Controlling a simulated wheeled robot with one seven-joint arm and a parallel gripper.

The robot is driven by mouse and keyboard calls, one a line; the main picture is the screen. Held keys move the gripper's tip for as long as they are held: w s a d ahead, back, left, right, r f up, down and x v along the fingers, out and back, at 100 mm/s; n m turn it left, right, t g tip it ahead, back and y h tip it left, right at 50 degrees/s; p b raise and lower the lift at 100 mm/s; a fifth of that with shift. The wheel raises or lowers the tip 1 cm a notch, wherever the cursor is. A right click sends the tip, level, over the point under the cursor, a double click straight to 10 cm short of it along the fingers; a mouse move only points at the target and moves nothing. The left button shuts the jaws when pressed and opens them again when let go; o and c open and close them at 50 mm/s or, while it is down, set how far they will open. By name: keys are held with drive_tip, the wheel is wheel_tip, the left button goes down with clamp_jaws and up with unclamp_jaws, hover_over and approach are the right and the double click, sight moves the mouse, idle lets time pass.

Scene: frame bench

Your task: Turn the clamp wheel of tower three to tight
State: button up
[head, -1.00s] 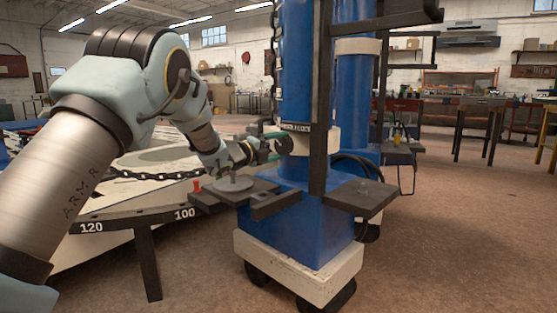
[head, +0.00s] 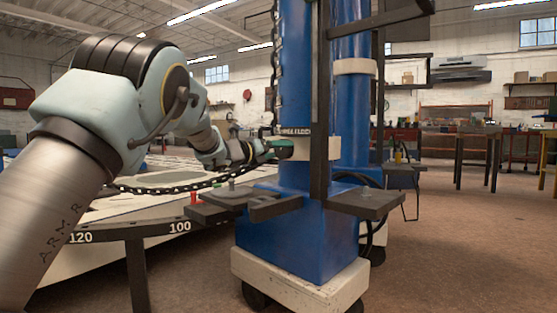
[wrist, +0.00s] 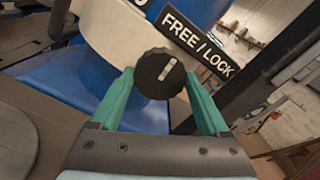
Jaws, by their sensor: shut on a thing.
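A round black knob with a white line (wrist: 152,84) sits on the tower's white collar (wrist: 115,38), beside a black "FREE / LOCK" label (wrist: 199,41). Its line leans up to the right in the wrist view. My gripper (wrist: 159,80) is shut on the knob, one green finger on each side. In the head view, my gripper (head: 275,150) is at the collar of the near blue tower (head: 298,222), and the knob is mostly hidden. No tower number is readable.
A dark side plate with a grey disc (head: 232,190) lies below my arm. A black chain (head: 190,187) hangs near it. A second blue tower (head: 352,120) is behind. Open floor (head: 455,240) lies to the right.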

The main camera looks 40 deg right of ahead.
drive_tip(key=shift+m, duration=0.3)
idle(0.4)
drive_tip(key=o, duration=1.2)
drive_tip(key=shift+o, duration=0.2)
drive_tip(key=a+p, duration=0.2)
drive_tip(key=a, duration=0.8)
drive_tip(key=shift+s+a, duration=0.25)
drive_tip(key=shift+a, duration=0.15)
